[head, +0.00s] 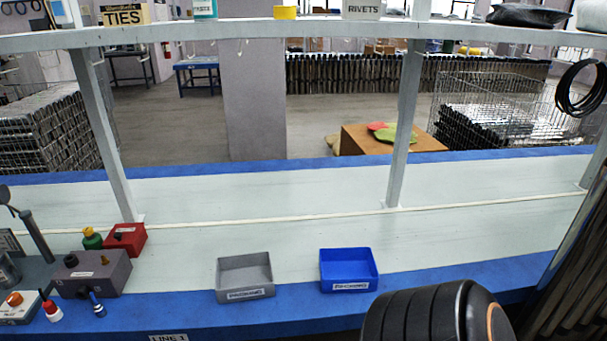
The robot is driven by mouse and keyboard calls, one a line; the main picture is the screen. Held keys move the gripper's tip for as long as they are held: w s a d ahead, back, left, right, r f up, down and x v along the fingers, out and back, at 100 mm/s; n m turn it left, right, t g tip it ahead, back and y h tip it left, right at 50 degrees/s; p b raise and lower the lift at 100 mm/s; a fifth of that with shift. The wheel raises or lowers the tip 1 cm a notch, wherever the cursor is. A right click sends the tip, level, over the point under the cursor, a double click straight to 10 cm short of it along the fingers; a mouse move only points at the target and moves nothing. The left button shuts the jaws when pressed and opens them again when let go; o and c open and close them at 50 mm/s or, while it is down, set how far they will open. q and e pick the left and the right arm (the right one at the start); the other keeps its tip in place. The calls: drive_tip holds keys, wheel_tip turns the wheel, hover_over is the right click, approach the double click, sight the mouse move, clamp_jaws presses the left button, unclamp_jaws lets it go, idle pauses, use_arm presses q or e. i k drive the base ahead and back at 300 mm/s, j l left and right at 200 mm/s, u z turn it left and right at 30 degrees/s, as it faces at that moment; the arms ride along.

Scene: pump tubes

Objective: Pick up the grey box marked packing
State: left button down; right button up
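The grey box (229,279) is a shallow open tray with a white label on its front that appears to read packing. It sits upright on the near part of the table, left of the picture's centre, at the edge of the blue strip. It looks empty. Neither of my grippers shows in the head view, so nothing is seen touching the box.
A blue open box (349,285) with a white label stands to the right of the grey one, with a gap between. A grey control unit (95,275), a red box (125,238) and small fittings crowd the left. The pale tabletop (450,230) behind is clear. An upright post (403,120) rises beyond.

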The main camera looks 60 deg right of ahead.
sight(243, 278)
drive_tip(key=z, duration=1.55)
